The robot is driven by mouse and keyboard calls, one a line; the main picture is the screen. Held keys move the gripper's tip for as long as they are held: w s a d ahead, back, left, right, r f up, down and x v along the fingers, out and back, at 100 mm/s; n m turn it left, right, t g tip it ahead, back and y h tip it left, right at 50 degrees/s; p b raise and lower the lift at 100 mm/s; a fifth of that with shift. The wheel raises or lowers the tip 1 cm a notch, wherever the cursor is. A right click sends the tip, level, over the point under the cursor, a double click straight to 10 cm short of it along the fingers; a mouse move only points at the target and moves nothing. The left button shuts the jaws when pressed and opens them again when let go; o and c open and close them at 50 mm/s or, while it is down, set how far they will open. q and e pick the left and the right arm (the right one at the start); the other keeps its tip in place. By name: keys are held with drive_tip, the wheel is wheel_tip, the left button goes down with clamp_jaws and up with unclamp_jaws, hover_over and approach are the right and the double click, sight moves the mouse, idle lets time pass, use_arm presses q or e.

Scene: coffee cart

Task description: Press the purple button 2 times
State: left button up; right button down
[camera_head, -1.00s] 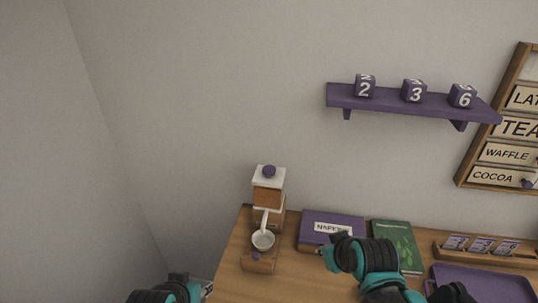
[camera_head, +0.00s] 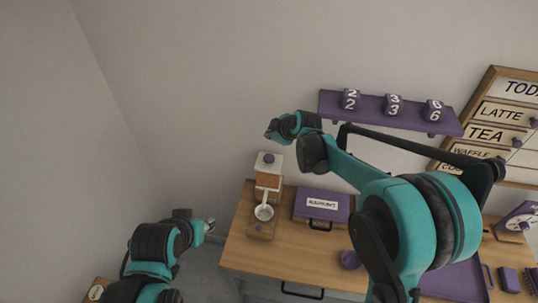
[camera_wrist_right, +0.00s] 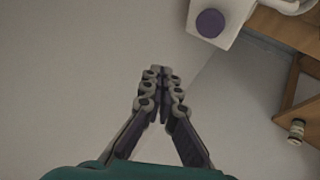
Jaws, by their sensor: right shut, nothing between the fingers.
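A grinder-like machine with a white top and brown body (camera_head: 268,181) stands at the left end of the wooden counter. A round purple button or knob (camera_head: 269,158) sits on its white top; it also shows at the upper right of the right wrist view (camera_wrist_right: 210,23). A smaller purple button (camera_head: 258,228) is on its wooden base. My right gripper (camera_head: 269,134) is raised and appears just above the top knob in the head view. Its fingers (camera_wrist_right: 161,72) are shut, empty and apart from the knob. My left gripper (camera_head: 210,225) is left of the counter; its fingers are too small to judge.
A white cup-like part (camera_head: 264,212) is at the machine's front. A purple napkin box (camera_head: 322,205) stands to its right. A purple shelf (camera_head: 385,108) with number cubes is on the wall. A purple tray (camera_head: 455,281) lies partly behind my right arm.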

sight(268, 156)
wheel_tip(268, 156, down, 9)
drive_tip(key=b, duration=0.6)
drive_tip(key=shift+r, duration=0.1)
idle(1.3)
drive_tip(key=shift+f+b, duration=0.4)
drive_tip(key=shift+b, duration=0.1)
drive_tip(key=shift+f+b, duration=0.65)
drive_tip(key=shift+f, duration=0.15)
idle(0.7)
idle(0.3)
drive_tip(key=shift+r+p, duration=0.8)
drive_tip(key=shift+r, duration=0.45)
